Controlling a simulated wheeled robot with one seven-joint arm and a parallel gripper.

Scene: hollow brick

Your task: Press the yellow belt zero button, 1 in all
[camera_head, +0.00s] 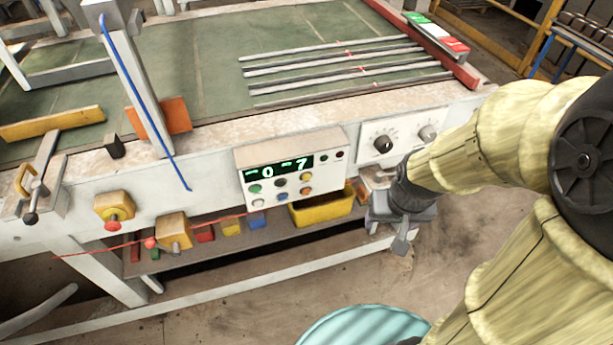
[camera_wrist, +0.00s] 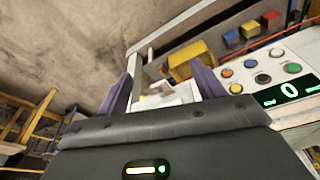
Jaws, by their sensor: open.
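Below the display are two rows of small round buttons. Two at the right end look orange to yellow: an upper one (camera_head: 305,177) and a lower one (camera_head: 306,191).
A knob plate (camera_head: 388,138) is right of the panel. A yellow bin (camera_head: 320,209) sits on the shelf below. Metal bars lie on the green belt (camera_head: 210,60).

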